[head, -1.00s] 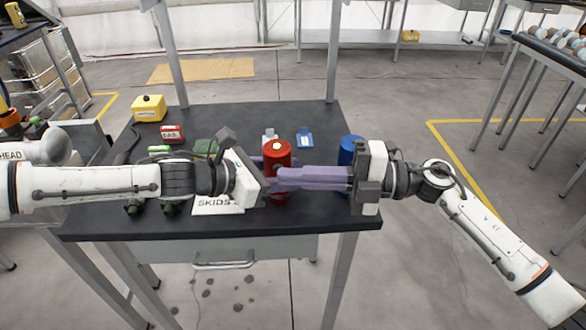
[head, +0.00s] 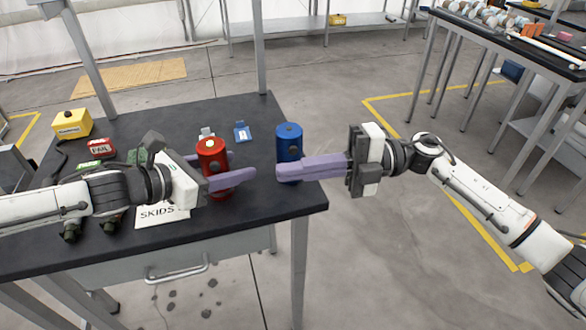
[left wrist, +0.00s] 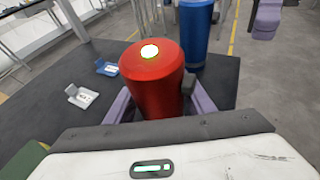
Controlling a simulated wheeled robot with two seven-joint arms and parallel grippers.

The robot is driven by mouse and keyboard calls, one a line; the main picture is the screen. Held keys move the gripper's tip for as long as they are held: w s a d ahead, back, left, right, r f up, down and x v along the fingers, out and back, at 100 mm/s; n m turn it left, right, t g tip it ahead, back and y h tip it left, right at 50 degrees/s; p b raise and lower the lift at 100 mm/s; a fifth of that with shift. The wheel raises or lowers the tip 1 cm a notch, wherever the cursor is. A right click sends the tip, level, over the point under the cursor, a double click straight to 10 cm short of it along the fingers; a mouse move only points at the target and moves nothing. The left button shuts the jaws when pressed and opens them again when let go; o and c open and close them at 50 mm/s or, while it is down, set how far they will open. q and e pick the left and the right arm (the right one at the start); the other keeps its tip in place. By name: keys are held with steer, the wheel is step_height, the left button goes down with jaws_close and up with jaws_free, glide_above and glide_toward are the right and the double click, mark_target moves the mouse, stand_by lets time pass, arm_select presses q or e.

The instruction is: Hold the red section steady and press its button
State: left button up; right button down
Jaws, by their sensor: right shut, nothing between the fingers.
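The red section (head: 212,160) is an upright red cylinder on the dark table, with a pale, bright round button (head: 210,143) on top. It also shows in the left wrist view (left wrist: 155,85), its button (left wrist: 149,51) uncovered. My left gripper (head: 232,168) has one purple finger on each side of the red section, low down, and appears shut on it. My right gripper (head: 280,172) is shut and empty, well to the right of the red section. Its fingertips overlap the lower part of a blue cylinder (head: 288,143) in the head view; contact cannot be told.
A yellow box (head: 72,124), a red FAIL box (head: 102,148), a small blue holder (head: 242,132) and a white SKIDS sheet (head: 160,213) are on the table. The table's right edge lies under my right fingers.

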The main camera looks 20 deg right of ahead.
arm_select(q)
steer(key=shift+o, duration=1.3)
steer(key=shift+f, duration=0.15)
